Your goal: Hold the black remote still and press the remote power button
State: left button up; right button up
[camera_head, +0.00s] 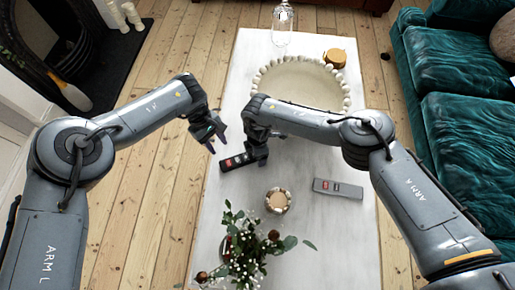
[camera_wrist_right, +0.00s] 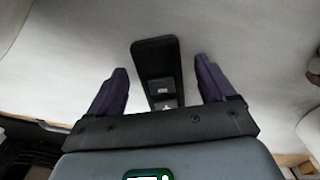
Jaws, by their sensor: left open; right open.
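In the right wrist view the black remote (camera_wrist_right: 155,60) lies between the two spread fingers of my right gripper (camera_wrist_right: 160,66), with a gap on each side. My left gripper (camera_head: 214,142) is open and empty, up and left of the remote, near the table's left edge. I cannot tell which button is the power button.
A grey remote (camera_head: 338,188) lies to the right on the table (camera_head: 330,235). A small beaded candle holder (camera_head: 278,200) and a vase of greenery (camera_head: 245,245) stand nearer.

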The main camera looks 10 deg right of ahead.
jog(key=shift+c, duration=0.5)
jog(key=c, duration=1.1)
pick_arm(q)
jog(key=shift+c, duration=0.4)
grip_shut()
dwell(0.8)
